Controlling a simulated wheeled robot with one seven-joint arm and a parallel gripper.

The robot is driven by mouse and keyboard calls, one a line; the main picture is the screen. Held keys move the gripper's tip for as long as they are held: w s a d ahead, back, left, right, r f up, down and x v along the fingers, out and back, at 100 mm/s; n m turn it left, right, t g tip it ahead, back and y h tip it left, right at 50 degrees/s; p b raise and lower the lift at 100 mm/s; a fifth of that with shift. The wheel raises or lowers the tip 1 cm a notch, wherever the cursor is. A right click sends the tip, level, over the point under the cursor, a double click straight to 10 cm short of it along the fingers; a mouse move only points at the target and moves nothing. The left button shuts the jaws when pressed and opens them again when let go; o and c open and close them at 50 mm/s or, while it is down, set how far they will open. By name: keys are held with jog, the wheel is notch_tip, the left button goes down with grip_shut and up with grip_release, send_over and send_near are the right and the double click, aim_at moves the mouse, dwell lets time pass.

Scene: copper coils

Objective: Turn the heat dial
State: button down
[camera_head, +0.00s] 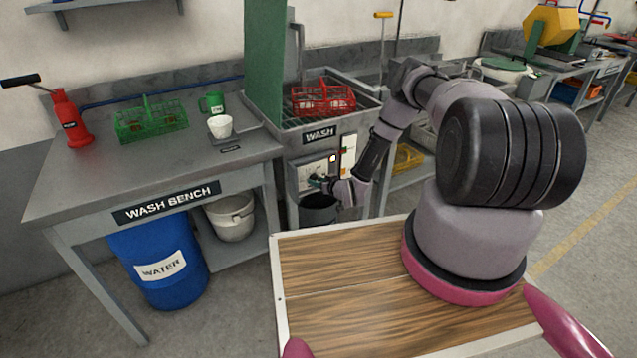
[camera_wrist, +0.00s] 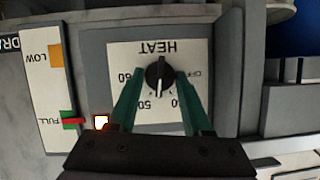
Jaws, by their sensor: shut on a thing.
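The heat dial (camera_wrist: 159,73) is a round black knob on a white plate marked HEAT, which appears upside down in the wrist view. The plate shows OFF and numbers such as 40, 50 and 60. In the head view my gripper (camera_head: 318,182) is at the panel on the front of the wash unit (camera_head: 310,138); the dial is hard to make out there.
A gauge strip (camera_wrist: 56,85) marked LOW and FULL and a small lit lamp (camera_wrist: 101,121) sit beside the dial plate. A dark bucket (camera_head: 318,212) stands below the panel. The wash bench (camera_head: 65,185) is at left, with a red basket (camera_head: 323,100) in the wash unit.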

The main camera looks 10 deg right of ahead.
jog(key=shift+s+a+f+n+t+h, duration=0.15)
jog(key=shift+n+t+h, duration=0.8)
jog(key=shift+n, duration=1.45)
jog(key=shift+w+a+f+n+t+h, duration=0.15)
jog(key=shift+n+t+h, duration=0.8)
jog(key=shift+n, duration=1.45)
jog(key=shift+s+a+f+n+t+h, duration=0.15)
jog(key=shift+n+t+h, duration=0.8)
jog(key=shift+n, duration=1.45)
jog(key=shift+r, duration=0.1)
jog(key=shift+c, duration=1.7)
grip_release()
jog(key=shift+h, duration=0.35)
